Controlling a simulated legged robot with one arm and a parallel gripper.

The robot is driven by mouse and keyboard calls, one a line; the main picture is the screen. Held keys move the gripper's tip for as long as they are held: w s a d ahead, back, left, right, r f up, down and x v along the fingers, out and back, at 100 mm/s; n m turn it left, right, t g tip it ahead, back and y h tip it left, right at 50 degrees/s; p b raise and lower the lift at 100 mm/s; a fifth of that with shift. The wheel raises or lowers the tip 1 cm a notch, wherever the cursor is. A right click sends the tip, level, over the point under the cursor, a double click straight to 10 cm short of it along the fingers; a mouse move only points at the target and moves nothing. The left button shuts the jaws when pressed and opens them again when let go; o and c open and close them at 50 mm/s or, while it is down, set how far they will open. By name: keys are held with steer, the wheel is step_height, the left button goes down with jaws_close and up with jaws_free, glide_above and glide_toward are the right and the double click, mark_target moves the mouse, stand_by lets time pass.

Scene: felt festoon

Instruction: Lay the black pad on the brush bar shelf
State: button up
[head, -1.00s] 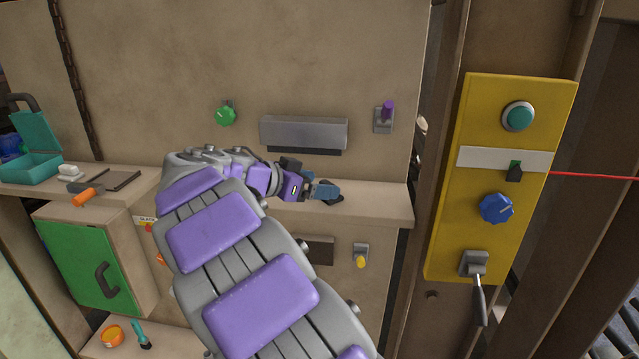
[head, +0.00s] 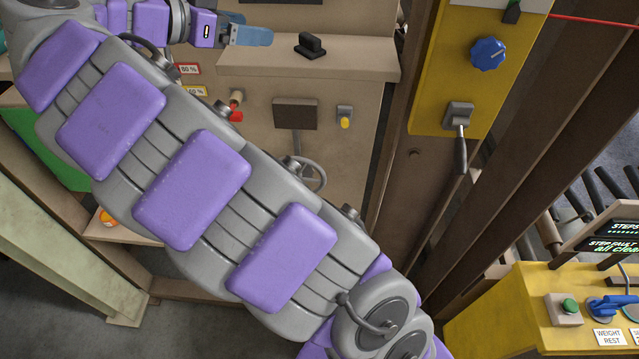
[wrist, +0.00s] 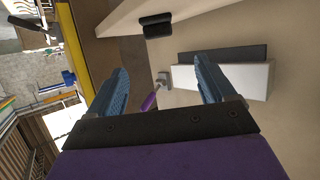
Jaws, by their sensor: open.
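The black pad (head: 310,46), a dark piece with a raised grip, rests upright on the beige shelf (head: 350,72) in the head view. It also shows near the top of the wrist view (wrist: 157,25). The grey brush bar (wrist: 225,79) with its dark strip is fixed to the panel above the shelf. My gripper (head: 252,36) is left of the pad and apart from it.
A yellow control panel (head: 430,95) with a blue knob and a lever stands right of the shelf. Below the shelf are a yellow knob (head: 345,122), a red-handled valve (head: 236,113) and a handwheel (head: 308,174). A yellow console (head: 530,325) is at lower right.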

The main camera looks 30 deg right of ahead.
steer(key=s+d+f+n+g+y, duration=0.1)
steer(key=s+d+f+n+y, duration=0.3)
steer(key=s, duration=0.4)
steer(key=s+d+f+n+g+y, duration=0.1)
steer(key=s+d+f+n+g, duration=0.15)
steer(key=s+d+f, duration=0.4)
steer(key=s+a+f+n+y, duration=0.2)
steer(key=s+a+f+n, duration=0.1)
steer(key=s, duration=0.5)
steer(key=s+a+f+n+y, duration=0.3)
steer(key=s+a+f, duration=0.3)
steer(key=s+f, duration=0.1)
steer(key=s+a+f+n+y, duration=0.3)
steer(key=s+a+f, duration=0.1)
steer(key=s, duration=0.4)
steer(key=shift+s+a+f+g, duration=0.3)
steer(key=shift+s+f+g, duration=0.1)
steer(key=shift+f, duration=0.45)
step_height(320, 180, down, 14)
steer(key=b, duration=1.4)
steer(key=shift+f, duration=0.2)
